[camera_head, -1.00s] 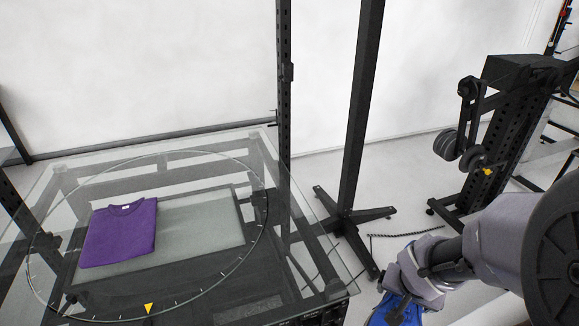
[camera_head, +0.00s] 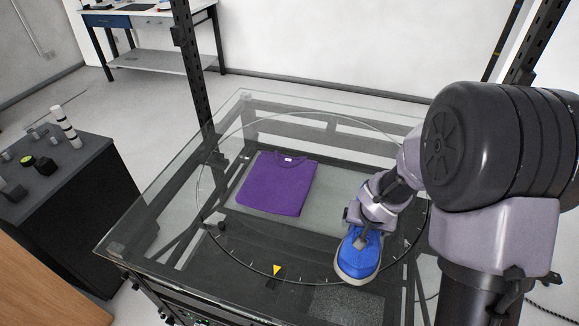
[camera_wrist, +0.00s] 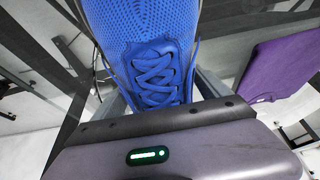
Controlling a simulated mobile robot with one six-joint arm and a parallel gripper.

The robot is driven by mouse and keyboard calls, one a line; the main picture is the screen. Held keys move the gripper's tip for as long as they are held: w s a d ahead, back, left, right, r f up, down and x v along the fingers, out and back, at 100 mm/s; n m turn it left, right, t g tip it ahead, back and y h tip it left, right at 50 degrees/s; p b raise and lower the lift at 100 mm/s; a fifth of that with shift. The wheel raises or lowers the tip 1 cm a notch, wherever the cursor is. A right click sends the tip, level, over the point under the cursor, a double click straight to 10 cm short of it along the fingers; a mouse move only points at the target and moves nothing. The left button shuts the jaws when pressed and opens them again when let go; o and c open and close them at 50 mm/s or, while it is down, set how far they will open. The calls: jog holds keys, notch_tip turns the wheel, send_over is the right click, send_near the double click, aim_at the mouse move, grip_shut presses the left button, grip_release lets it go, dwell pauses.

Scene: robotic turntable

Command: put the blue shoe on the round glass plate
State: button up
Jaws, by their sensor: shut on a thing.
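The blue shoe (camera_head: 359,254) has a pale sole and hangs from my gripper (camera_head: 362,232) over the right front part of the round glass plate (camera_head: 246,263). The plate is clear, with a thin marked rim. In the wrist view the blue shoe (camera_wrist: 146,50) fills the upper middle, laces towards the camera. My gripper (camera_wrist: 152,98) is shut on it, with a finger on each side near the laces. The toe points to the front in the head view. I cannot tell whether the sole touches the glass.
A folded purple shirt (camera_head: 277,183) lies on the plate left of the shoe; it also shows in the wrist view (camera_wrist: 284,62). A yellow triangle marker (camera_head: 277,270) is at the front rim. Black posts (camera_head: 190,65) stand behind. A dark cabinet (camera_head: 70,185) with small items stands left.

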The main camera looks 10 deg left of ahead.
jog(key=shift+w+a, duration=0.1)
jog(key=shift+a, duration=0.05)
jog(key=shift+w+r+p, duration=0.15)
jog(key=shift+w+p, duration=0.1)
jog(key=shift+p, duration=0.15)
jog(key=w+p, duration=0.6)
jog(key=w, duration=0.2)
jog(key=shift+p, duration=0.3)
jog(key=w, duration=0.2)
jog(key=w+f, duration=0.1)
jog(key=w, duration=0.3)
jog(key=shift+w+f+p, duration=0.3)
jog(key=shift+f+p, duration=0.05)
jog(key=shift+p, duration=0.05)
jog(key=shift+w+f+b, duration=0.15)
jog(key=shift+f+b, duration=0.15)
jog(key=shift+f, duration=0.7)
jog(key=shift+w+f+b, duration=0.1)
jog(key=shift+f+b, duration=0.2)
jog(key=shift+f, duration=0.65)
jog(key=o, duration=1.5)
jog(key=shift+o, duration=0.2)
